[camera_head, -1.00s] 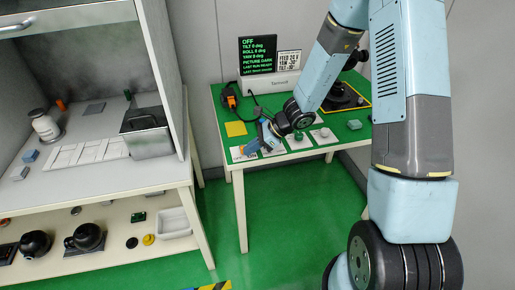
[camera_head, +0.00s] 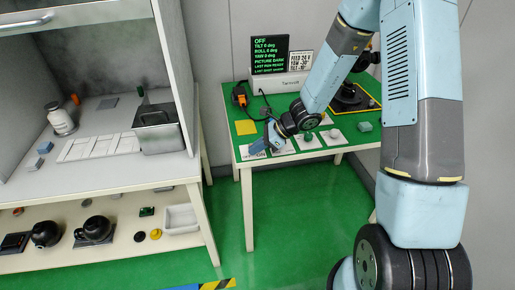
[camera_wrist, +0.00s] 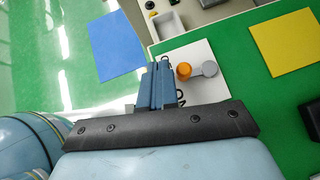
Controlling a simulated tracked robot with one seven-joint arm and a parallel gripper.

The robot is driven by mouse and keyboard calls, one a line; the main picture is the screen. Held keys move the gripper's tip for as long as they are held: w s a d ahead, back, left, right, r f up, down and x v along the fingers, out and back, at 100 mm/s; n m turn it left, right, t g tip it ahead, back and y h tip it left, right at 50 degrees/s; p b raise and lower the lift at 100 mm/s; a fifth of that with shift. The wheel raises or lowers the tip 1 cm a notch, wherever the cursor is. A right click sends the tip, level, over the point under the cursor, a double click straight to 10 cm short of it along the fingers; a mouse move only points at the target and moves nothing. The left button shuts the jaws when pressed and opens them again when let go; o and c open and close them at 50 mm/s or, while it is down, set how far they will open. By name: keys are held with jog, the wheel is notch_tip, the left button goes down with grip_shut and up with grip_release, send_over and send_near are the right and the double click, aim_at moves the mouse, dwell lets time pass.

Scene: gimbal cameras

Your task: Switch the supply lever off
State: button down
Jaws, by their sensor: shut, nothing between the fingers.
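The supply lever has an orange knob (camera_wrist: 184,70) and a grey round pivot (camera_wrist: 209,69). It lies across a white plate (camera_wrist: 208,90) with black lettering, partly hidden by my gripper. The knob points left, toward my fingers. My gripper (camera_wrist: 157,72) is shut and empty, its blue fingers just left of the knob; I cannot tell whether they touch it. In the head view my gripper (camera_head: 259,148) is low over the front left corner of the green table, and the lever is too small to make out.
A black screen (camera_head: 269,55) with green text headed OFF stands at the table's back. A yellow square (camera_head: 246,127) lies behind the plate. Small knobs on white plates (camera_head: 333,137) stand to the right. A grey bench (camera_head: 95,175) is at the left, with green floor between.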

jog(key=shift+w, duration=0.15)
dwell(0.8)
jog(key=shift+w+d, duration=0.35)
jog(key=shift+w, duration=0.3)
jog(key=shift+w+d+r, duration=0.1)
jog(key=shift+r, duration=0.1)
jog(key=shift+d+r, duration=0.2)
jog(key=shift+d, duration=0.05)
jog(key=s+d+r, duration=0.4)
jog(key=d+r, duration=0.1)
jog(key=r, duration=0.1)
jog(key=shift+d, duration=0.4)
jog(key=shift+w+f, duration=0.1)
jog(key=w+d, duration=0.4)
jog(key=d, duration=0.4)
jog(key=shift+w+m+t, duration=0.15)
jog(key=shift+m+t, duration=0.15)
jog(key=shift+m, duration=0.1)
